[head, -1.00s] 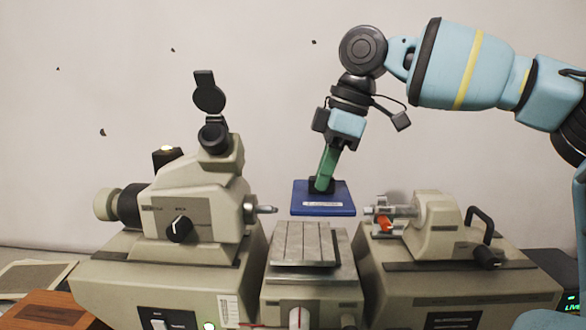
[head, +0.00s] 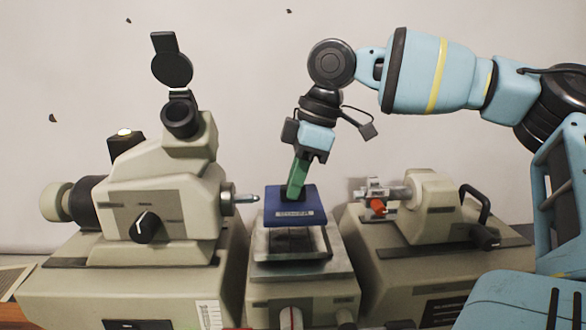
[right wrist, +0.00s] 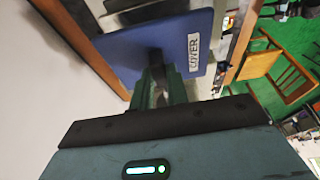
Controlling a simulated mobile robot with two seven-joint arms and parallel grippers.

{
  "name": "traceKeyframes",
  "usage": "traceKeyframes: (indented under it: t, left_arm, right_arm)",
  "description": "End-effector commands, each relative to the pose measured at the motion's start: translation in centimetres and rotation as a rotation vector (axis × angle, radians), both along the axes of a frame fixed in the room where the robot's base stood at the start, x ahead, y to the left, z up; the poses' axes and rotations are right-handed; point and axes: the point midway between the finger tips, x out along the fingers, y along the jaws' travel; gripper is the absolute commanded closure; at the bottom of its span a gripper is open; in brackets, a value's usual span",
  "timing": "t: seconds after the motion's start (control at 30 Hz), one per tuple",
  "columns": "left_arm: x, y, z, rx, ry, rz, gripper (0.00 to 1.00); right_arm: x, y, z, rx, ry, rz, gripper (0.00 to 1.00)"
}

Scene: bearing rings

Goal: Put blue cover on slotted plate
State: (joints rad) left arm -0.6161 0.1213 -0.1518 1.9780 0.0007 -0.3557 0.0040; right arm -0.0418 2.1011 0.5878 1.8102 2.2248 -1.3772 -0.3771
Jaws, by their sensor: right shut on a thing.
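The blue cover (head: 278,212), a flat square plate with a white label, is held by my right gripper (head: 296,188). The green fingers are shut on the dark raised grip on top of the cover. The cover hangs level or nearly so above the slotted plate (head: 262,244), a grey metal plate on the middle of the machine. A dark shadow lies on the plate beneath the cover, and its slots are largely hidden. In the right wrist view the cover (right wrist: 130,55) shows its label beside the gripper (right wrist: 160,78). My left gripper is not in view.
A microscope-like headstock (head: 170,205) stands left of the plate, with a metal spindle (head: 245,198) pointing toward the cover. A tailstock (head: 432,205) with an orange-red part (head: 377,207) stands at the right. Both are close to the cover's sides.

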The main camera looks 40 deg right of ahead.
Motion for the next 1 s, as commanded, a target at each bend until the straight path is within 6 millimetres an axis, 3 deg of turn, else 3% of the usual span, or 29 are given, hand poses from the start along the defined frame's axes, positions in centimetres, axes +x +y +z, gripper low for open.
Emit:
traceKeyframes:
  t: [0.13, 0.4, 1.0]
  left_arm:
    - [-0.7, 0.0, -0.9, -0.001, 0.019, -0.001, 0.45]
    - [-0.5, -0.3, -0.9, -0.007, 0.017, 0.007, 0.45]
    - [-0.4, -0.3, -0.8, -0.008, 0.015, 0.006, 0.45]
  right_arm:
    - [0.1, 0.0, -2.0, 0.001, 0.004, 0.0, 1.0]
    - [0.0, 0.0, -3.5, 0.002, 0.001, 0.001, 1.0]
    - [0.0, 0.0, -3.7, 0.001, 0.001, 0.0, 1.0]
